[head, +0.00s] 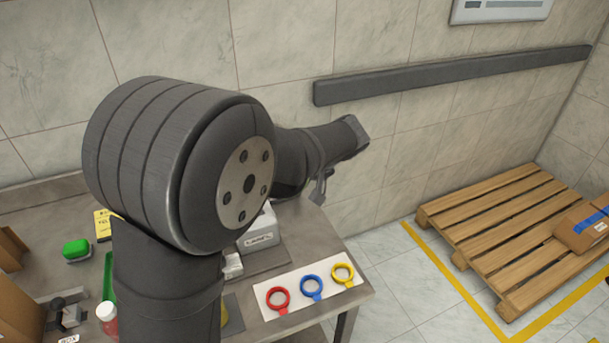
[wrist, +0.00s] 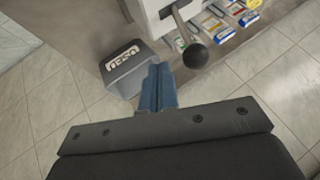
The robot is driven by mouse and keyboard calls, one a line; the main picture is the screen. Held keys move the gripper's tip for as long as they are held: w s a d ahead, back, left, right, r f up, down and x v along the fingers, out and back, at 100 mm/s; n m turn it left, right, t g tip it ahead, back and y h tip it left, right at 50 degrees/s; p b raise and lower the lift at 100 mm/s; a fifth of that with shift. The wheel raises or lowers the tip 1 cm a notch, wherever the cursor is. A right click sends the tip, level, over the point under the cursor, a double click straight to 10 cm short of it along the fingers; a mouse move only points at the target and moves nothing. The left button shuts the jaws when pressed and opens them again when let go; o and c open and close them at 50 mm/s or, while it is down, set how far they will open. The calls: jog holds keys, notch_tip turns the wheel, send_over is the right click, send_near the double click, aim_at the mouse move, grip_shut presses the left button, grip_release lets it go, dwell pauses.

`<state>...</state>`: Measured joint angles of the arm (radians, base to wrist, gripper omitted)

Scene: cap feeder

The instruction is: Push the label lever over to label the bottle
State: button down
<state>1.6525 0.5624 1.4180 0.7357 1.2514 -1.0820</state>
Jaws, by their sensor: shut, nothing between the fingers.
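The label machine (head: 260,236), a pale grey housing marked LABEL, stands on the bench, partly hidden behind my arm. In the wrist view, a lever with a round black knob (wrist: 195,56) sticks out from a pale housing (wrist: 152,8). My gripper (wrist: 157,72) has its blue fingers together and empty; in the picture they lie just left of and below the knob, and I cannot tell whether they touch it. In the head view my gripper (head: 319,192) is above the bench near the wall. I cannot make out a bottle at the machine.
A white card (head: 301,306) holds red, blue and yellow rings. A dark grey box (wrist: 132,70) with lettering lies left of the fingers. A wooden pallet (head: 510,220) lies on the floor at right.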

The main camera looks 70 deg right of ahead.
jog(key=shift+w+a+r, duration=0.15)
jog(key=shift+w+a, duration=0.3)
jog(key=shift+w, duration=0.3)
jog(key=w+a+r+n+g+h, duration=0.1)
jog(key=w+a+r+g+h, duration=0.1)
jog(key=w+a, duration=0.4)
jog(key=shift+w+a+n+g+h, duration=0.3)
jog(key=shift+w+a+g+h, duration=0.15)
jog(key=shift+g+h, duration=0.6)
jog(key=shift+a+f+y, duration=0.1)
jog(key=shift+y, duration=0.15)
